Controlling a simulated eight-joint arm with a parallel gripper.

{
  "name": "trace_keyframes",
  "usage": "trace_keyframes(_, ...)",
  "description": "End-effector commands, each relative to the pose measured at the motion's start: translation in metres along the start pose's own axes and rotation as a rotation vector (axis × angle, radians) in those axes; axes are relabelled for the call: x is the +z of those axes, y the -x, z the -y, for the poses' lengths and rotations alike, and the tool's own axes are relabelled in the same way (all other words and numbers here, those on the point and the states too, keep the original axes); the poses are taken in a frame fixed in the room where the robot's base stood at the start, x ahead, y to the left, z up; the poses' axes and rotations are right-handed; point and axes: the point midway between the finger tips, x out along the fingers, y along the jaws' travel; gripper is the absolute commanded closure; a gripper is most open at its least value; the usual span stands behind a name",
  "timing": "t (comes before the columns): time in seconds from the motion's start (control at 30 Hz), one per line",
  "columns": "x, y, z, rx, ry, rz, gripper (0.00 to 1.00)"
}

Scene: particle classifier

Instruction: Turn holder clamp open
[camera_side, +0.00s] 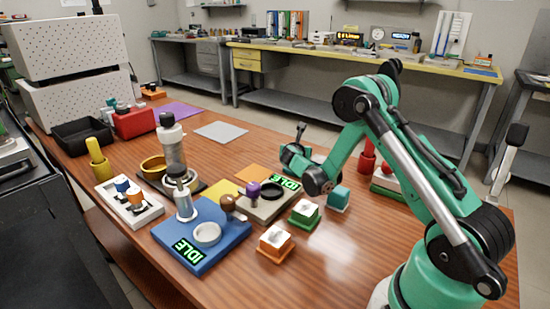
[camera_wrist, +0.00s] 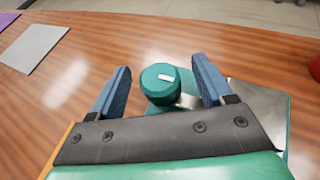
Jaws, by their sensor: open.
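In the wrist view a teal round knob (camera_wrist: 161,86) with a small white mark on top stands between the two blue-grey fingers of my gripper (camera_wrist: 161,65). The fingers are open, one on each side of the knob, with a visible gap on both sides. Beside and behind the knob is a teal base with a shiny metal plate (camera_wrist: 262,112), partly covered by my gripper body. I cannot tell from this view whether the knob is the holder clamp. In the side view my gripper (camera_side: 291,152) is low over the table, and the knob cannot be made out there.
In the side view, small teal (camera_side: 338,197), green (camera_side: 304,213) and orange (camera_side: 275,240) blocks stand near my arm. A blue station (camera_side: 222,243) marked IDLE and a white tray (camera_side: 148,214) are to the left. A grey mat (camera_side: 221,131) lies behind.

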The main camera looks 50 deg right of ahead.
Motion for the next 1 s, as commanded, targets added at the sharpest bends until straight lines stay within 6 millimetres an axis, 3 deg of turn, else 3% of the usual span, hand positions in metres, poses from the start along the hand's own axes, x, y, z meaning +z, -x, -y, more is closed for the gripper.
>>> trace_keyframes(0.23, 0.0003, -0.0008, -0.0001, 0.001, 0.002, 0.001, 0.3)
trace_keyframes(0.4, 0.0003, -0.0007, -0.0002, 0.001, 0.002, 0.001, 0.78)
trace_keyframes(0.5, 0.0003, -0.0006, -0.0002, 0.001, 0.002, 0.001, 1.0)
trace_keyframes(0.67, 0.0, -0.0009, 0.0005, 0.024, 0.013, -0.002, 1.0)
trace_keyframes(1.0, -0.0013, -0.0013, 0.001, 0.28, 0.118, -0.01, 1.0)
